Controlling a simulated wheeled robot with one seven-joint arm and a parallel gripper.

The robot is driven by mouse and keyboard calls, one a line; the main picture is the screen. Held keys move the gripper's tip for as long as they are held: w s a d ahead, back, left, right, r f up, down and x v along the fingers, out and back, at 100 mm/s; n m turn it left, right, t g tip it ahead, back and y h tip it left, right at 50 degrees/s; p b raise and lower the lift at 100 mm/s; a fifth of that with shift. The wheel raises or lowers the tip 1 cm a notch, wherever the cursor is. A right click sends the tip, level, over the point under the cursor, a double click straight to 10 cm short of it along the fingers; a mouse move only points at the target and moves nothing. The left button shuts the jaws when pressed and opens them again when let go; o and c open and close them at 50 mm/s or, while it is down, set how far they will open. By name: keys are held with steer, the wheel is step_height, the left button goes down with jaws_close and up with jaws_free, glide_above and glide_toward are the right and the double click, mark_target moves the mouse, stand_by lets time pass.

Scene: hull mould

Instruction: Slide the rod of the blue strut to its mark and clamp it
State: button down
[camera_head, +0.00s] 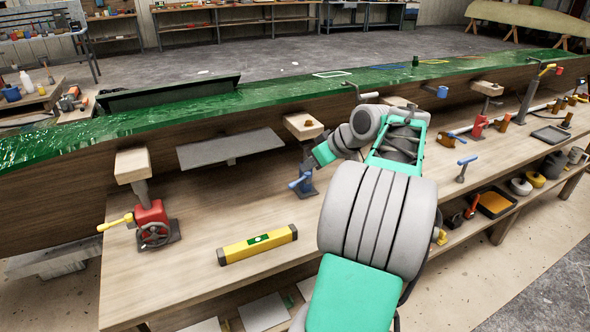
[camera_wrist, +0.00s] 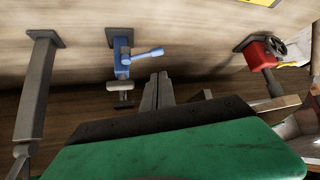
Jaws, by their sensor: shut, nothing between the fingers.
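The blue strut (camera_head: 307,186) stands on the bench behind my forearm, its blue clamp lever pointing left. In the wrist view the blue strut (camera_wrist: 122,58) hangs upside down in the picture, with its lever (camera_wrist: 148,53) to the right and a grey rod with a pale crosspiece (camera_wrist: 120,86) past the blue body. My gripper (camera_wrist: 160,76) is shut and empty, beside the strut and apart from it, near the lever. I cannot make out the mark on the rod.
A red jack (camera_head: 152,222) stands left, a yellow level (camera_head: 258,244) lies in front. A grey post (camera_wrist: 37,90) stands at the wrist view's left.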

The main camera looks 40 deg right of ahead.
mark_target(291, 183)
steer(key=b+x, duration=0.1)
steer(key=x, duration=0.8)
steer(key=shift+w+a+f, duration=0.1)
steer(key=shift+w+f, duration=0.15)
steer(key=shift+s+r, duration=0.1)
